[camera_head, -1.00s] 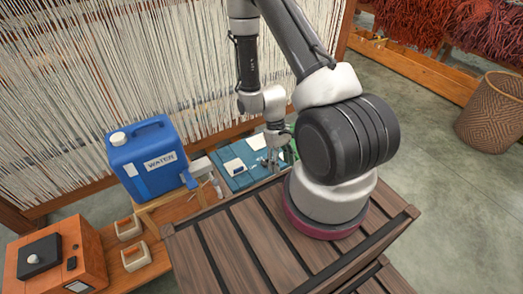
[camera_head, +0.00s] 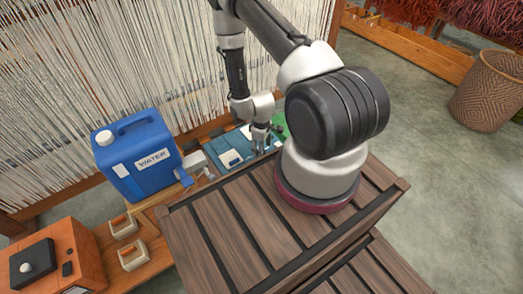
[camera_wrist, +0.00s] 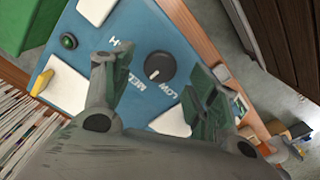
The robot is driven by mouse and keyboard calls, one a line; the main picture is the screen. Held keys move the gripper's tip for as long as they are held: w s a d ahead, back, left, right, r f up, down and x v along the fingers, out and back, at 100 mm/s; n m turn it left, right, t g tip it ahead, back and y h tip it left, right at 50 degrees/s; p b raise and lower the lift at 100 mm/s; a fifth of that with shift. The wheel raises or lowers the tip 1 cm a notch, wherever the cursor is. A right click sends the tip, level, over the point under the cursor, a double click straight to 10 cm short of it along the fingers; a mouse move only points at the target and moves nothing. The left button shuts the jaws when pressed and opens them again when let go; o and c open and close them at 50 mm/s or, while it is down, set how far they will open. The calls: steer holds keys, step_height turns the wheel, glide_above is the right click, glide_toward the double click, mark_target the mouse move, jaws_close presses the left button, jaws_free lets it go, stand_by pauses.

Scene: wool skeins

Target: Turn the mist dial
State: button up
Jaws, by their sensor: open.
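The mist dial (camera_wrist: 160,67) is a round dark knob with a pale pointer mark, set on a blue panel (camera_wrist: 137,26) in the wrist view. Lettering beside it reads "LOW", "MED" and a partly hidden "H". My gripper (camera_wrist: 158,92) is open, with one finger left of the dial and one right of it in the picture. I cannot tell whether either finger touches the dial. In the head view the blue panel (camera_head: 222,146) shows beyond the slatted cart, and my gripper (camera_head: 261,150) hangs over it, hiding the dial.
A blue water container (camera_head: 140,160) stands left of the panel. Loom threads (camera_head: 80,80) hang behind. A green object (camera_wrist: 28,22) borders the panel. A woven basket (camera_head: 489,92) stands at the right.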

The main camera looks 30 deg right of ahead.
steer(key=shift+f, duration=1.15)
steer(key=c, duration=1)
steer(key=shift+c, duration=0.2)
steer(key=shift+m, duration=0.4)
steer(key=m, duration=0.5)
steer(key=shift+m, duration=0.3)
steer(key=m, duration=0.5)
steer(key=shift+m, duration=0.4)
steer(key=o, duration=1)
